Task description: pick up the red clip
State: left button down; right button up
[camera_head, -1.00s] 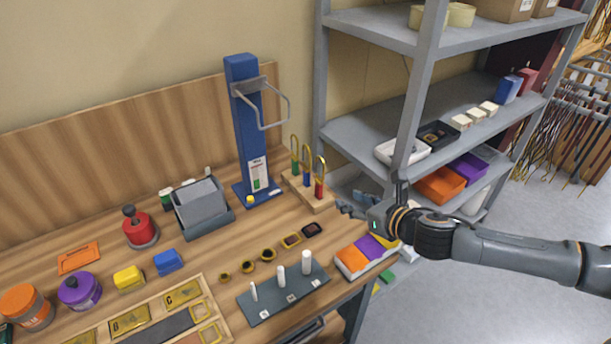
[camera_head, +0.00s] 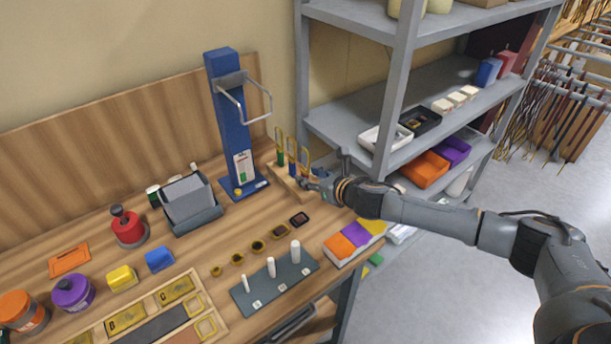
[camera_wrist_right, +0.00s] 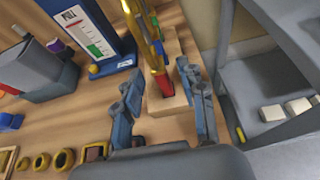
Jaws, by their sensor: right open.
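The red clip (camera_wrist_right: 165,84) hangs on a gold loop at the near end of a small wooden rack (camera_wrist_right: 172,128). In the right wrist view it sits between the two fingers of my right gripper (camera_wrist_right: 158,78), which is open, with gaps visible beside the clip. In the head view the right gripper (camera_head: 312,183) is at the near end of the rack and largely hides the red clip. A green clip (camera_head: 281,158) and a blue clip (camera_head: 292,168) hang on the loops farther back. My left gripper is not in view.
A tall blue stand (camera_head: 231,130) with a metal handle rises left of the rack. The grey shelf (camera_head: 345,125) stands close on the right. A dark plate with white pegs (camera_head: 295,252) and a box of coloured blocks (camera_head: 339,246) lie nearer.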

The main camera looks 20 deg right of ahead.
jog(key=shift+x, duration=1.15)
jog(key=shift+w+a+f, duration=0.1)
jog(key=shift+w+a, duration=0.05)
jog(key=shift+w, duration=0.1)
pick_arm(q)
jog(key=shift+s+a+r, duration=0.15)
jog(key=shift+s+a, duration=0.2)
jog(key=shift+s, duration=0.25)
pick_arm(e)
jog(key=shift+s, duration=0.1)
jog(key=shift+c, duration=0.2)
grip_shut()
